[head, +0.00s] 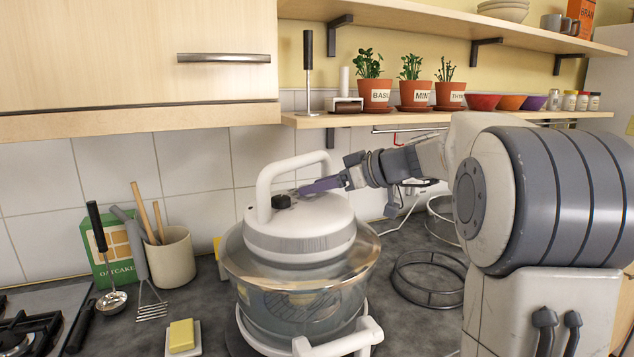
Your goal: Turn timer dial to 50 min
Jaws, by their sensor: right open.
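The timer dial (282,201) is a small black knob on top of the white lid (300,232) of a glass-bowl countertop cooker (300,300). Its markings are too small to read. My right gripper (308,188) comes in from the right, over the lid and under the lid's arched handle. Its purple-grey fingers point left, with the tips just right of the dial. The gripper is open, though the gap between the fingers is hard to see from here. I cannot tell whether a fingertip touches the dial. My left gripper is not in view.
The white arched handle (264,190) rises around the dial. A wire ring stand (428,279) lies right of the cooker. A utensil crock (171,257), an oatcake box (106,250) and a butter dish (182,340) stand to its left. A shelf (430,117) with potted herbs hangs above.

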